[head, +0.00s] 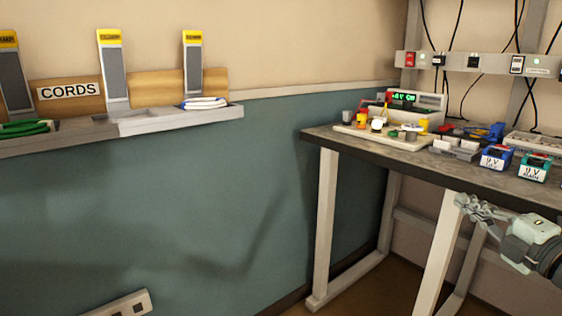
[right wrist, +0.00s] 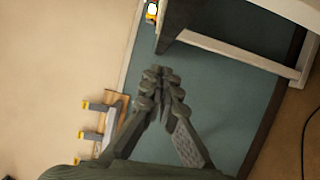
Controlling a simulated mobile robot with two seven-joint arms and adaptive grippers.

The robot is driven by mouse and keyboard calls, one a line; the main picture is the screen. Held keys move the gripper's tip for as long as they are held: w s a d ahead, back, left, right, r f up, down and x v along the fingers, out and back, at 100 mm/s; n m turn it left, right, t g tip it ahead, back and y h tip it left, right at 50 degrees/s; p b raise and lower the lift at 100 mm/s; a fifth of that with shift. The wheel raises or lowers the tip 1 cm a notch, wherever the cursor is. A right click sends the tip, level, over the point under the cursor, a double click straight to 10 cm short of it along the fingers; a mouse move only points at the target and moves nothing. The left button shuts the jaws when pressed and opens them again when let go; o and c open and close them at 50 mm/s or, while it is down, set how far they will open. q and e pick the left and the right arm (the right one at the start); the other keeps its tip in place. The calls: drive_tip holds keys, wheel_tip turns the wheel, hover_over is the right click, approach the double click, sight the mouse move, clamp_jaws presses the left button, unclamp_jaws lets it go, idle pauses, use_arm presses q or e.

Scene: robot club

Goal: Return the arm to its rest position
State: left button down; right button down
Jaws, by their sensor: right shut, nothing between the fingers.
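My right gripper (head: 468,206) shows at the right of the head view, in front of the workbench's front edge and below its top. Its fingers are together with nothing between them. In the right wrist view the closed fingertips (right wrist: 160,80) point toward the teal lower wall (right wrist: 215,95). My left gripper is in neither view.
A workbench (head: 330,134) stands at the right, holding a cream board (head: 385,138), a blue box (head: 495,158) and a teal box (head: 534,168). A power strip (head: 490,64) hangs above. A wall shelf (head: 180,118) marked CORDS is at the left. The middle is clear.

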drive_tip(key=s+d+f+m+g+h, duration=0.25)
drive_tip(key=f+m, duration=0.25)
drive_tip(key=f, duration=0.3)
drive_tip(key=s+d+f+m+g+h, duration=0.1)
drive_tip(key=s+d+f+m+h, duration=0.15)
drive_tip(key=f+m+h, duration=0.4)
drive_tip(key=s+d+f+m+g+h, duration=0.1)
drive_tip(key=s+f+m, duration=0.25)
drive_tip(key=f, duration=0.65)
use_arm(q)
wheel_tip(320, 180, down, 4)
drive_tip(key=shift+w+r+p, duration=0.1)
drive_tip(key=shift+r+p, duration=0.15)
drive_tip(key=shift+p, duration=0.2)
use_arm(e)
drive_tip(key=s+a+f+m+g+y, duration=0.1)
drive_tip(key=s+a+f+m+g, duration=0.1)
drive_tip(key=s+a+f+g, duration=0.3)
drive_tip(key=s+a+f+m+g+y, duration=0.1)
drive_tip(key=s+a+f+m+g, duration=0.2)
drive_tip(key=s+a+f, duration=0.7)
drive_tip(key=s+f+g, duration=0.1)
drive_tip(key=s+f, duration=0.3)
drive_tip(key=shift+f+g+y, duration=0.2)
drive_tip(key=shift+g+y, duration=0.15)
drive_tip(key=shift+y, duration=0.05)
drive_tip(key=shift+s, duration=0.1)
